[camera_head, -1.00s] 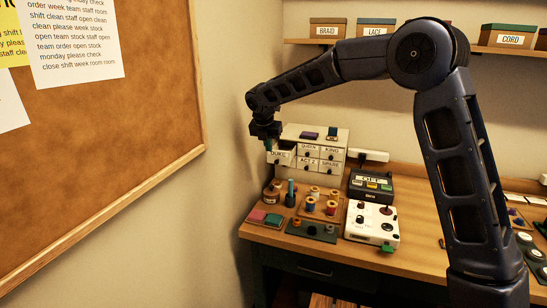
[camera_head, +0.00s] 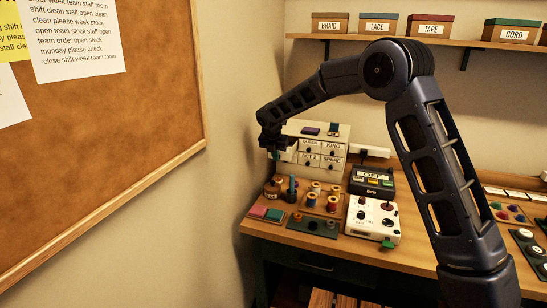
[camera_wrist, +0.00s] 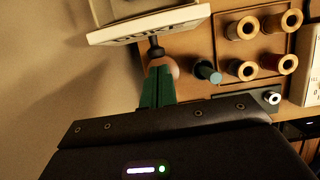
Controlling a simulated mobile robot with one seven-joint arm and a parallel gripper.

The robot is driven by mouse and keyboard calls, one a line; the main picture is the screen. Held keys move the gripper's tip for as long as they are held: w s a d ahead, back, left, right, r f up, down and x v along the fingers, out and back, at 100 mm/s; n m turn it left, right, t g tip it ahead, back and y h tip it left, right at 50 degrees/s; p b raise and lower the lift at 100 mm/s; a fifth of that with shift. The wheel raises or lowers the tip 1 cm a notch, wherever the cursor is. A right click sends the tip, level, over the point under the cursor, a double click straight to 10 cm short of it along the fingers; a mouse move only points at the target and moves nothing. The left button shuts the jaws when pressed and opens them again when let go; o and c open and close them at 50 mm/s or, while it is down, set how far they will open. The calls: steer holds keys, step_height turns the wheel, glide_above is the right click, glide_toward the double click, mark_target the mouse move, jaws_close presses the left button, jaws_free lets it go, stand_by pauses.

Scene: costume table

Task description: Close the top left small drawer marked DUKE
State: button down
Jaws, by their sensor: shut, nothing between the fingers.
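The small white drawer cabinet (camera_head: 335,168) stands at the back left of the table. Its top left drawer, DUKE (camera_head: 290,156), is largely hidden behind my gripper (camera_head: 276,154) in the head view. In the wrist view the drawer front (camera_wrist: 185,19) stands out from the cabinet, with dark lettering partly seen and a dark round knob (camera_wrist: 156,51) below it. My gripper's green fingers (camera_wrist: 157,75) are shut and empty, with their tips just in front of the knob. I cannot tell whether they touch it.
Thread spools (camera_head: 333,203), a brown jar (camera_head: 272,187) and a teal cylinder (camera_head: 292,188) stand below the drawers. A white control box (camera_head: 372,220) and a black box (camera_head: 371,181) are to the right. The wall is close on the left.

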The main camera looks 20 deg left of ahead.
steer(key=shift+w, duration=0.2)
steer(key=w, duration=1.2)
steer(key=shift+w, duration=0.15)
steer(key=shift+w+r, duration=0.15)
steer(key=shift+w, duration=0.1)
steer(key=shift+d, duration=0.1)
